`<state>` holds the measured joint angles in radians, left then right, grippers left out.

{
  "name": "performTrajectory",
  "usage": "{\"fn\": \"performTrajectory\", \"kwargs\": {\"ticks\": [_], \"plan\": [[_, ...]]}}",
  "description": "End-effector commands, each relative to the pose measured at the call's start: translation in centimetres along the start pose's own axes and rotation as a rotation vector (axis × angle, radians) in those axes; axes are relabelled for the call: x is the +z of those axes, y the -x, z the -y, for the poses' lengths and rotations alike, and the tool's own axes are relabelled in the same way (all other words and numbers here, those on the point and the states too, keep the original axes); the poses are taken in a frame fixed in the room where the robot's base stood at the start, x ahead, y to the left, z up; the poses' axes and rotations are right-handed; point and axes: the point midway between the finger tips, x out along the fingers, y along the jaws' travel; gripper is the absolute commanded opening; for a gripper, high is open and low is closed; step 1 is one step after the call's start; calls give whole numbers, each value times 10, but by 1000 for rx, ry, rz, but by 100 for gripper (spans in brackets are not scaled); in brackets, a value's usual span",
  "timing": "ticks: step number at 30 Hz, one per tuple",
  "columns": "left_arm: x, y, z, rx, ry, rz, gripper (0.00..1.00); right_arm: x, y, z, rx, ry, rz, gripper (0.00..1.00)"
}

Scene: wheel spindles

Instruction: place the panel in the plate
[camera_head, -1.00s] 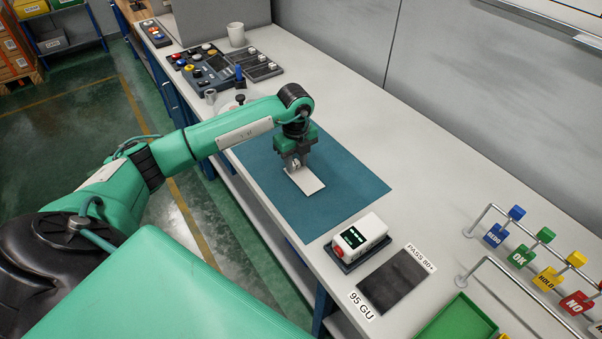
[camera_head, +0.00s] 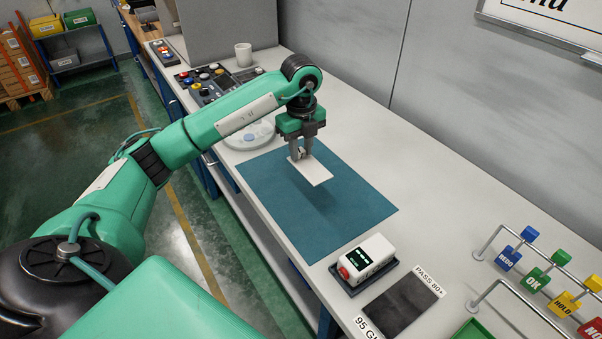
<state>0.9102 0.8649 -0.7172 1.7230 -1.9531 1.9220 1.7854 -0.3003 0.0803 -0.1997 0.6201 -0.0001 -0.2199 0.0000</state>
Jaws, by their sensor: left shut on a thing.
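The panel (camera_head: 314,173) is a small white rectangle. My left gripper (camera_head: 300,155) is shut on its far left end and holds it above the blue-green mat (camera_head: 345,204). A shadow lies on the mat below the panel. A round pale plate (camera_head: 240,138) stands beyond the mat, partly hidden behind my left arm. A small bluish thing lies in the plate. My right gripper is out of view.
A white meter with a dark display (camera_head: 366,257) stands in front of the mat, beside a dark grey sample (camera_head: 404,305). Racks with coloured tags (camera_head: 533,282) stand at the right. A control box (camera_head: 210,88) and a white mug (camera_head: 243,54) are at the back.

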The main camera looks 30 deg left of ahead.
Motion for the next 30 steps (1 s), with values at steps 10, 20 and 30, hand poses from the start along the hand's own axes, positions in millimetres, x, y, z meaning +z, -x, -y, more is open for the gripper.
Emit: {"fn": "performTrajectory", "kwargs": {"ticks": [10, 20, 30], "plan": [[1, 74, 0, -1, 2, 2, 0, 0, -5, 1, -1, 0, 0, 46], [0, 92, 0, 1, 1, 0, 0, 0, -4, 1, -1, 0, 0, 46], [-5, 88, 0, 2, -83, 0, 0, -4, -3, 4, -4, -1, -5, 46]]}}
